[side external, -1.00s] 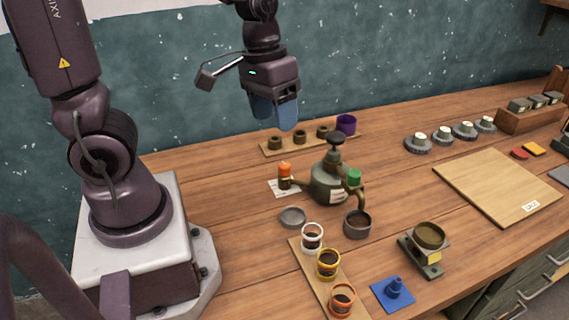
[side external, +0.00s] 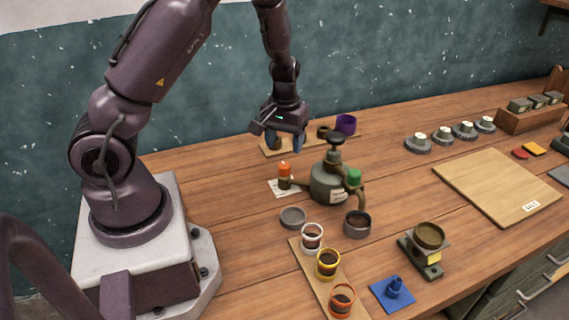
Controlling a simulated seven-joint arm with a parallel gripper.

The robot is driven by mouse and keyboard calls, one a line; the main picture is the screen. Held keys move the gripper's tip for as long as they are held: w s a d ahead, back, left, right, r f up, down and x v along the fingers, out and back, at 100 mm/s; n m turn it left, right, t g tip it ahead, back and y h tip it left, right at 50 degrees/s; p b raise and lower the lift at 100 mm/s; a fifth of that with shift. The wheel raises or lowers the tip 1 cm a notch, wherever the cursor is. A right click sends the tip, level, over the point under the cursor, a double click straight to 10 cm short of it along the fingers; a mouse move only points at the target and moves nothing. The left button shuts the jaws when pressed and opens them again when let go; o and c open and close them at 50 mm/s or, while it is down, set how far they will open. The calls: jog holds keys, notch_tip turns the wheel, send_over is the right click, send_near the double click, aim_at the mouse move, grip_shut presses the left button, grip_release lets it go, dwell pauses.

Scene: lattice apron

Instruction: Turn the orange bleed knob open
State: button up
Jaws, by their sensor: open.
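The orange bleed knob (side external: 285,168) stands upright on a small dark stem at the left of the green-grey pot (side external: 328,183), above a white paper card (side external: 277,188). A green knob (side external: 354,177) sits on the pot's right spout, and a dark round handle (side external: 336,138) tops the pot. My gripper (side external: 285,143) is open, pointing down, with its blue-grey fingers above and behind the orange knob in the picture. Nothing shows between the fingers. The gripper appears apart from the knob, but the exact gap in depth cannot be told.
A grey dish (side external: 293,217) and a dark cup (side external: 357,223) stand in front. A board (side external: 297,262) holds several rimmed cups.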

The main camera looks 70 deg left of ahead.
aim_at(284, 165)
notch_tip(284, 165, down, 7)
jog(key=shift+r, duration=0.1)
dwell(0.3)
jog(key=c, duration=0.9)
